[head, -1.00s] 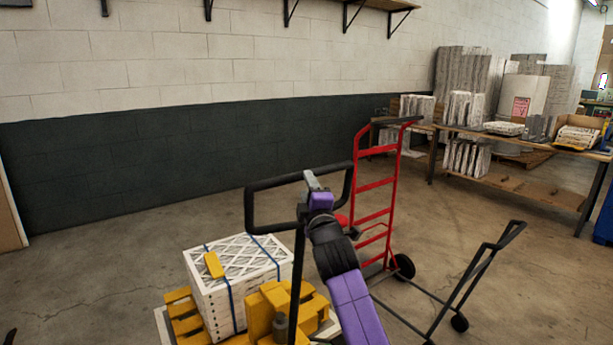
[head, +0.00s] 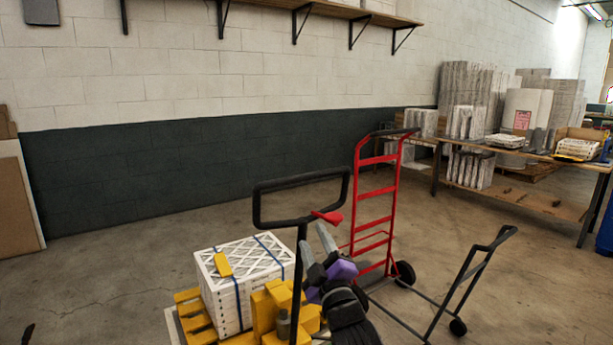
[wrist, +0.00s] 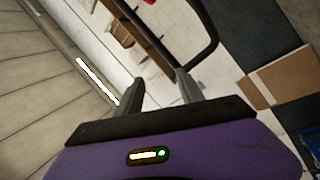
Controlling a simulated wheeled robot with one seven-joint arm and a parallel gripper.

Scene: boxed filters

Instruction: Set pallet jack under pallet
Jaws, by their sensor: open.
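The pallet jack has a yellow body (head: 262,318) and a tall black loop handle (head: 300,178) with a red lever (head: 328,216). The jack stands against yellow slats (head: 190,308), which look like the pallet, under a blue-strapped stack of white boxed filters (head: 245,280). Its forks are hidden, so I cannot tell how far under they are. My gripper (head: 314,241) is open and empty, just below and right of the loop. In the wrist view my gripper's fingers (wrist: 160,84) point toward the dark handle bar (wrist: 207,48), with no bar between them.
A red hand truck (head: 377,195) stands behind my gripper. A black-handled cart (head: 470,275) is to its right. A workbench (head: 520,152) with filters lines the right wall. A brown panel (head: 18,200) leans at the left.

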